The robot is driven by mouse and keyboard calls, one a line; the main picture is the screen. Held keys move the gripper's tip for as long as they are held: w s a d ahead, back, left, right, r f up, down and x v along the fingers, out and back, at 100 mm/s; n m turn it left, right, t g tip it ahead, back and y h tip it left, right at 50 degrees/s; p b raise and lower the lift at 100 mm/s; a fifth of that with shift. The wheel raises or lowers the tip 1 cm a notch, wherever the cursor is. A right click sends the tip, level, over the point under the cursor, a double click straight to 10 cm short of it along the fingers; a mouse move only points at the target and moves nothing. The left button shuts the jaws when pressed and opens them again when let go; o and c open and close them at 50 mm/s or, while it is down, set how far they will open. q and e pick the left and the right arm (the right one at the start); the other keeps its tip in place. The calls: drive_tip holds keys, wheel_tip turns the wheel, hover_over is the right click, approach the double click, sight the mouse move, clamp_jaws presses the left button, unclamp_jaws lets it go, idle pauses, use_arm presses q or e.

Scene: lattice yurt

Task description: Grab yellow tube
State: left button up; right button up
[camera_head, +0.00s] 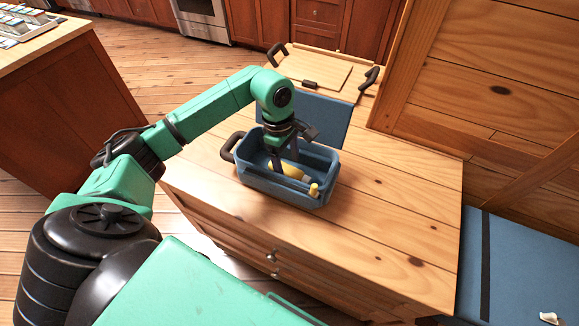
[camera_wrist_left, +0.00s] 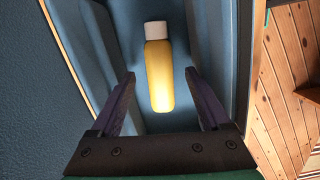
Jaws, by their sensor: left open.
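The yellow tube (camera_head: 288,171) lies on the floor of an open blue box (camera_head: 272,190). The left wrist view shows the tube (camera_wrist_left: 160,78) with a white cap at its far end. My left gripper (camera_head: 284,160) reaches down into the box from above. In the left wrist view its two fingers (camera_wrist_left: 159,88) are apart, one on each side of the tube's line, with a gap to it. I cannot tell how far the fingertips are above it. My right gripper is not in view.
A small yellow object (camera_head: 314,190) shows at the box's right corner. The blue lid (camera_head: 318,115) stands open behind. A wooden tray (camera_head: 340,92) with dark handles lies behind that. The cabinet top (camera_head: 400,215) is clear at right. A blue bench (camera_head: 520,265) stands beside it.

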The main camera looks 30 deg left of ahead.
use_arm(q)
drive_tip(key=shift+d+f, duration=0.1)
drive_tip(key=shift+f, duration=0.7)
drive_tip(key=c, duration=1.2)
clamp_jaws()
drive_tip(key=shift+r, duration=0.15)
